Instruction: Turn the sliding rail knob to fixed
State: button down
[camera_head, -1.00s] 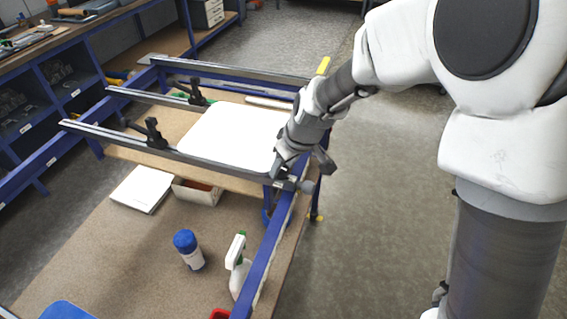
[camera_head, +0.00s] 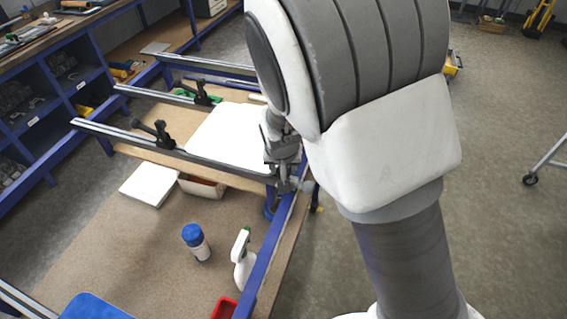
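The sliding rail (camera_head: 165,149) is a long dark metal bar running across the blue frame, with a black clamp (camera_head: 155,131) on it. A small grey knob (camera_head: 306,186) shows at the rail's right end, beside the blue frame bar. My gripper (camera_head: 284,184) points down at that end of the rail, close to the knob. The arm hides part of the gripper. I cannot tell whether its fingers touch the knob or how far apart they are.
A white panel (camera_head: 228,134) lies on the rails. On the board below are a blue-capped bottle (camera_head: 197,243), a white spray bottle (camera_head: 243,258), a small open box (camera_head: 202,187) and a red container (camera_head: 223,308). Open floor lies to the right.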

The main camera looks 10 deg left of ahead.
dwell(0.4)
jog(key=shift+c, duration=1.9)
grip_release()
jog(key=shift+r, duration=0.1)
jog(key=p+v, duration=0.2)
jog(key=v, duration=1.5)
jog(key=shift+a, duration=0.15)
jog(key=shift+s+r, duration=0.1)
